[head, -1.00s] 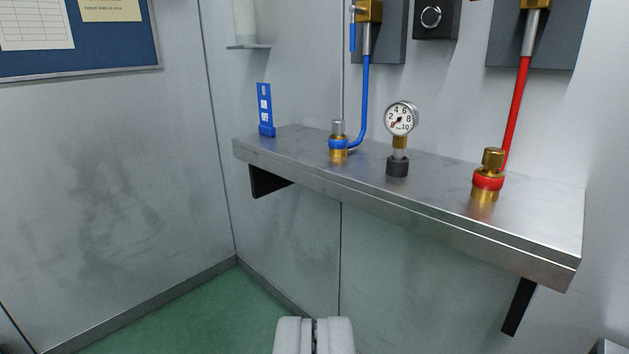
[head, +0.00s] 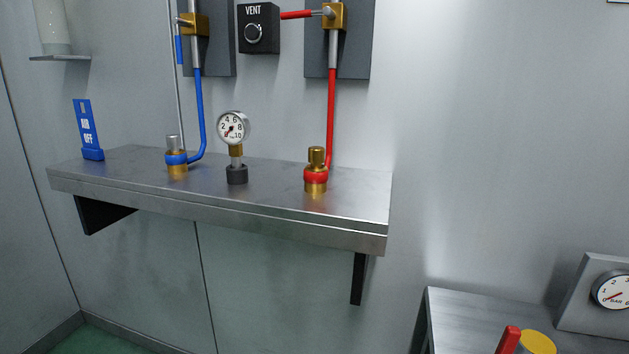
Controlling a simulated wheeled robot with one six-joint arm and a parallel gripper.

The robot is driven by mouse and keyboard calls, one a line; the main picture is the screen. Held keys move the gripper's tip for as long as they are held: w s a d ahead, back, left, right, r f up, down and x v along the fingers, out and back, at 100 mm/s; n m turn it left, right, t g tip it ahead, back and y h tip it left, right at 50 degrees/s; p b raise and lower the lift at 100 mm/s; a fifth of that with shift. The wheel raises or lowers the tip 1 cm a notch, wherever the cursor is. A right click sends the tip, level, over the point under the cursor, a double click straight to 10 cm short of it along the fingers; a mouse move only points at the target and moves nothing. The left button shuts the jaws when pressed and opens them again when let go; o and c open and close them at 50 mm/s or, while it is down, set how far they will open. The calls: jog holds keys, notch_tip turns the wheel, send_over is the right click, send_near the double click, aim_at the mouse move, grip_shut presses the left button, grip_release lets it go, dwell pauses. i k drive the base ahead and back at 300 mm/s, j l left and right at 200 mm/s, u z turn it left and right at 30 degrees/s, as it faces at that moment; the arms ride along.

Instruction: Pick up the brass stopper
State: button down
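The brass stopper (head: 316,156) stands upright in the brass socket with a red collar (head: 316,178), on the right part of the steel shelf (head: 350,208). The red hose (head: 332,115) comes down to this socket from a brass valve (head: 334,16). A second brass socket with a blue collar (head: 177,160) holds a silver-grey stopper (head: 172,142), and the blue hose (head: 199,110) runs to it. My gripper is not in view.
A round gauge (head: 233,127) on a dark foot stands between the sockets. A blue sign (head: 86,130) stands at the shelf's left end. A lower steel table (head: 470,310) at bottom right carries a gauge panel (head: 598,298) and a yellow-topped thing with a red handle (head: 536,343).

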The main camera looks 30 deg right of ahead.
aim_at(316, 153)
jog(key=i+j+z, duration=0.1)
jog(key=j, duration=0.2)
jog(key=i+j+z, duration=0.35)
jog(key=i+j, duration=0.45)
